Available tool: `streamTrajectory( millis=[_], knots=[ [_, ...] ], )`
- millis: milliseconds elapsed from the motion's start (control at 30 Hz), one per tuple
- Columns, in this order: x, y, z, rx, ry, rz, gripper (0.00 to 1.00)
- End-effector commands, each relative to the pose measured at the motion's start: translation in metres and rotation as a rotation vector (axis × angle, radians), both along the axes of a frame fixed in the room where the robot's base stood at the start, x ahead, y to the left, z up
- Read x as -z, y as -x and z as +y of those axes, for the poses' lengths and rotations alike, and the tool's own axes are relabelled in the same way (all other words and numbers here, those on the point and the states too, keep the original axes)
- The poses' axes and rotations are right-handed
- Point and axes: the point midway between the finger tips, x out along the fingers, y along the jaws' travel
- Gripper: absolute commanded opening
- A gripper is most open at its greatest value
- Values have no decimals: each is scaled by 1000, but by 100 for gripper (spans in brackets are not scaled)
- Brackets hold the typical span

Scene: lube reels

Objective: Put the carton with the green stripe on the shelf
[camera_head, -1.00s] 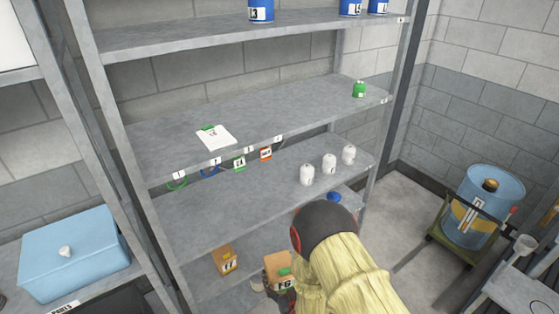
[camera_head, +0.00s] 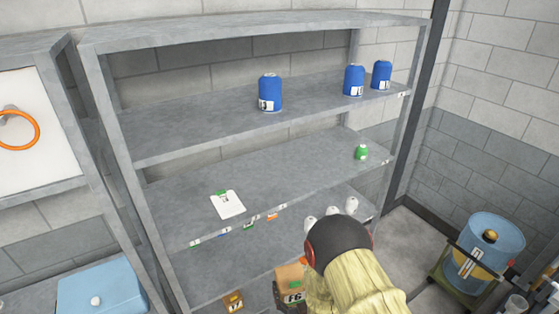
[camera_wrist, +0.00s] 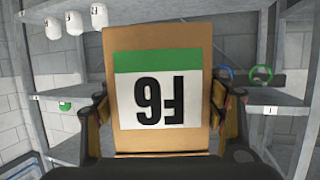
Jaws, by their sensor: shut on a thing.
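The brown carton (camera_wrist: 156,45) fills the middle of the wrist view, with a white label, a green stripe and black marks that appear upside down. My gripper (camera_wrist: 168,118) is shut on it, with a finger on each side. In the head view the carton (camera_head: 287,273) shows low in front of the shelf unit, partly hidden by my arm. The grey metal shelf unit (camera_head: 137,160) has several levels.
Blue containers (camera_head: 270,92) stand on a higher level. White bottles (camera_head: 351,205) stand on a lower level, partly behind my arm. Another small carton (camera_head: 233,301) sits low down. A light blue drum (camera_head: 492,250) is on the floor at right. The green can's level has much bare room.

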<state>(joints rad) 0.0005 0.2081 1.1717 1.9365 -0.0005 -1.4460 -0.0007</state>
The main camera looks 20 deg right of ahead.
Motion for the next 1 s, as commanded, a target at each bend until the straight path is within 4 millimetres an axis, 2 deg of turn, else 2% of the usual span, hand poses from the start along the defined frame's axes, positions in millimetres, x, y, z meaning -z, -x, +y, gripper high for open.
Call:
streamTrajectory(
  millis=[33,333,733,867,1000],
  knots=[
    [-21,0,0,0,0,-1,39],
    [-72,-1,0,0,0,-4,39],
    [-72,-2,1,-1,1,-7,39],
    [-88,-8,6,-10,1,-9,39],
    [-112,-18,12,-20,2,-10,39]
  ],
)
